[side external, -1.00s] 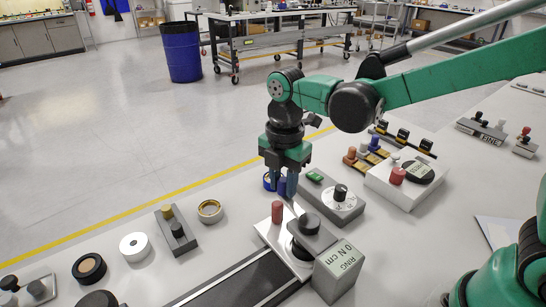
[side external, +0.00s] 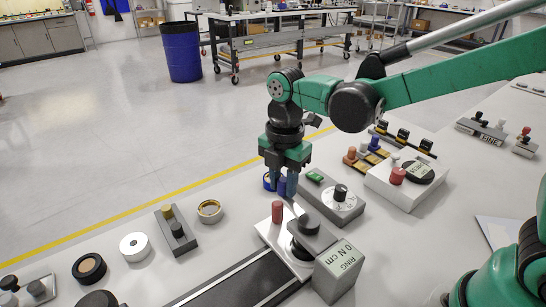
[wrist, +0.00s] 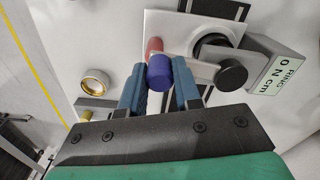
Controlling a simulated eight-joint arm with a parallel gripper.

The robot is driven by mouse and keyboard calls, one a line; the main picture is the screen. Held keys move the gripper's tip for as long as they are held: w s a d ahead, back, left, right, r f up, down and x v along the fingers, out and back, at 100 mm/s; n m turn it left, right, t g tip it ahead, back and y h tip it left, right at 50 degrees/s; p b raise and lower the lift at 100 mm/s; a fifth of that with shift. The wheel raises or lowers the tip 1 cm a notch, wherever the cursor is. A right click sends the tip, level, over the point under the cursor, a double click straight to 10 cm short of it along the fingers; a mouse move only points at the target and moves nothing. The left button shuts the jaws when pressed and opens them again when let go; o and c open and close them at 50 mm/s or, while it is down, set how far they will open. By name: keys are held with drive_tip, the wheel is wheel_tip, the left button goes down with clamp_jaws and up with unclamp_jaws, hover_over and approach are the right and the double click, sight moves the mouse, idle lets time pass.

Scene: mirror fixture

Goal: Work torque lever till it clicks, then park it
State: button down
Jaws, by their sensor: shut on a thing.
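The torque lever is a pale grey arm (wrist: 200,70) running from a dark round knob (wrist: 232,74) to a blue cylindrical handle (wrist: 159,72). My gripper (wrist: 159,84) has its two blue-grey fingers on either side of this handle and is shut on it. In the side external view my gripper (side external: 282,188) points down behind the fixture, and its fingers mostly hide the handle. A red post (side external: 277,212) stands on the fixture's white plate close to the handle. The grey display box (side external: 339,270) reads "RING 0 N cm". Where the lever parks cannot be told.
A grey box with a dial (side external: 341,197) stands right of my gripper. A white box with a red knob (side external: 398,176) is farther right. A brass ring (side external: 209,211) and a small grey block with pegs (side external: 176,232) lie left. Bare table separates them.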

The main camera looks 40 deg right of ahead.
drive_tip(key=shift+d, duration=0.2)
drive_tip(key=d+m, duration=0.1)
drive_tip(key=m, duration=0.1)
drive_tip(key=s+d+m, duration=0.1)
drive_tip(key=m, duration=0.1)
drive_tip(key=shift+d+m, duration=0.35)
drive_tip(key=shift+m, duration=0.05)
drive_tip(key=s+d+m, duration=0.3)
drive_tip(key=s+m, duration=0.4)
drive_tip(key=m, duration=0.6)
drive_tip(key=shift+s+d+m, duration=0.25)
drive_tip(key=shift+d+m, duration=0.05)
drive_tip(key=c, duration=0.6)
unclamp_jaws()
